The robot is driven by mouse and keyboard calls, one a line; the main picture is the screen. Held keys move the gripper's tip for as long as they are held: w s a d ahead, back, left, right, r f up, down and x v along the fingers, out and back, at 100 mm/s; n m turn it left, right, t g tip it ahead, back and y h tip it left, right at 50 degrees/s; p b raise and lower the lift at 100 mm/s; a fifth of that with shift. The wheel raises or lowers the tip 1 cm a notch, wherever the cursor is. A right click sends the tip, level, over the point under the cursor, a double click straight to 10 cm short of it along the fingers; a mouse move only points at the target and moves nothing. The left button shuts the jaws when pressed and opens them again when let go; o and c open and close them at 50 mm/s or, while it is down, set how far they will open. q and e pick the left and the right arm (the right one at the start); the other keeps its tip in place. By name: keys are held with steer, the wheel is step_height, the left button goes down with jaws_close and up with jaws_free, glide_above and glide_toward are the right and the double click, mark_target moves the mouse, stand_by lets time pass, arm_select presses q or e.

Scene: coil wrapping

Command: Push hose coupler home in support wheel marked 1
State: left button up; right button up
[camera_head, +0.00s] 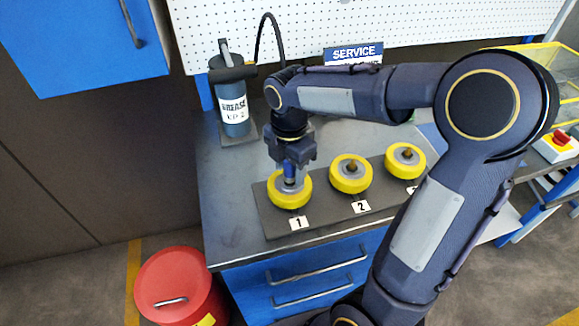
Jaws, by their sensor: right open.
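The yellow support wheel marked 1 (290,198) lies flat on a dark grey base plate, at the left of a row of three. The hose coupler (290,170), a small blue-grey piece, stands upright over the middle of wheel 1; I cannot tell how deep it sits. My right gripper (291,162) points down just above wheel 1, open, with its fingers around the coupler's upper part. The black hose (264,24) arches up beside the grease canister (233,97) and passes behind my right arm. My left gripper is out of view.
Wheels 2 (350,184) and 3 (405,167) stand to the right with brownish nipples on top. A red emergency button (561,138) is at the far right. A red bin (174,284) stands on the floor. The bench's left part (222,200) is clear.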

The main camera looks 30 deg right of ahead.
step_height(320, 180, up, 8)
steer(key=shift+f, duration=0.1)
stand_by(0.4)
steer(key=s+a+f+m+t+y, duration=0.2)
steer(key=s+m, duration=0.6)
steer(key=m, duration=0.3)
steer(key=s+a+f+m+t+y, duration=0.1)
steer(key=s+a+f+m+t, duration=0.1)
steer(key=s+m, duration=0.7)
steer(key=shift+f+m+t+y, duration=0.5)
steer(key=shift+m+t, duration=0.3)
steer(key=shift+m, duration=0.4)
steer(key=shift+c, duration=0.2)
